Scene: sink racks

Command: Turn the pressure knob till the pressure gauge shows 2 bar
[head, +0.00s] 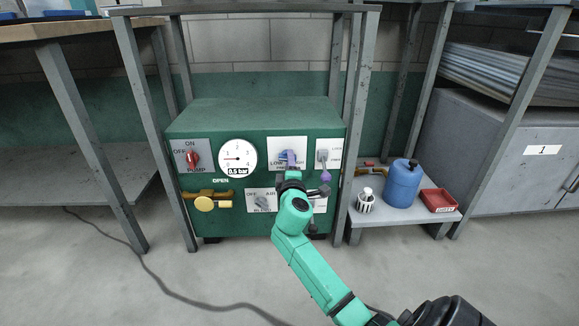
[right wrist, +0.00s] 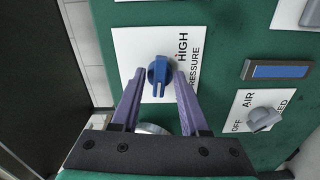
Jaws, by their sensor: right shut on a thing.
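The pressure gauge (head: 243,153) is a round white dial on the green cabinet's front; its readout shows 0.5 bar. The pressure knob (right wrist: 158,72) is blue and sits on a white plate lettered HIGH and PRESSURE in the right wrist view. My right gripper (head: 290,161) is at this plate in the head view, right of the gauge, and hides part of it. In the right wrist view its purple fingers (right wrist: 158,78) lie on either side of the knob, shut on it. My left gripper is not in view.
The green cabinet (head: 255,115) stands between grey frame posts. It also bears a red pump knob (head: 193,158), a yellow valve handle (head: 205,203) and a grey bleed knob (head: 263,202).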

